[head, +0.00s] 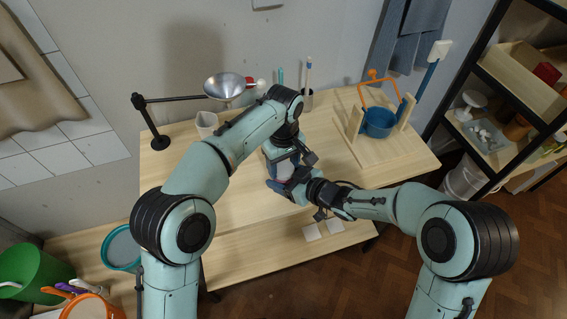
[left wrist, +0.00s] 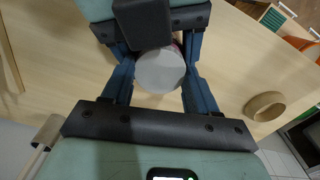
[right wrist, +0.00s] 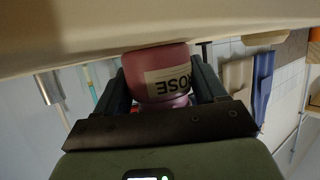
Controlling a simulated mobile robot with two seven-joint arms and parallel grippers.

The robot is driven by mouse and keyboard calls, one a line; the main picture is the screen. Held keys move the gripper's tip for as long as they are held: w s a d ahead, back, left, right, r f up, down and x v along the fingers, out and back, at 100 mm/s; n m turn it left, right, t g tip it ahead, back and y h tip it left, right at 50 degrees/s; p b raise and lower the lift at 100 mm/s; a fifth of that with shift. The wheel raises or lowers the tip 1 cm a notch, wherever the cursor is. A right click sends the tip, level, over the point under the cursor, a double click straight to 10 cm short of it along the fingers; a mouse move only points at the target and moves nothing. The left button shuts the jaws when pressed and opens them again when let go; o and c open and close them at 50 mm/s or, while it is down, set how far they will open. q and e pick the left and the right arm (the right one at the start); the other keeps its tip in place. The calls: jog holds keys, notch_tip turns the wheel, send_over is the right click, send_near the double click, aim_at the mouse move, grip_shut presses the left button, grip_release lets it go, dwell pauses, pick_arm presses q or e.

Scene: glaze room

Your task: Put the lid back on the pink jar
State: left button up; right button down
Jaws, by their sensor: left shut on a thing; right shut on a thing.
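The pink jar (right wrist: 160,60) with its pale "ROSE" label is between the fingers of my right gripper (right wrist: 165,85) in the right wrist view, upside down in that picture. My right gripper (head: 285,185) is shut on it over the table. My left gripper (left wrist: 160,75) is shut on a round pale grey lid (left wrist: 161,70), seen face-on in the left wrist view. A little pink shows just beyond the lid's edge. In the head view, my left gripper (head: 283,155) is right beside the right one. The fingers hide whether lid and jar touch.
The wooden table (head: 240,200) is clear at front left. A metal funnel (head: 228,85) on a black stand and a pale cup (head: 207,124) stand at back left. A blue pot (head: 379,122) in a wooden frame stands at right. A shelf (head: 490,130) is further right.

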aim_at(284, 168)
pick_arm(q)
jog(key=m, duration=0.4)
jog(key=shift+a, duration=0.1)
jog(key=o, duration=1.2)
jog(key=shift+c, duration=0.2)
jog(key=shift+r, duration=2.25)
jog(key=shift+c, duration=0.4)
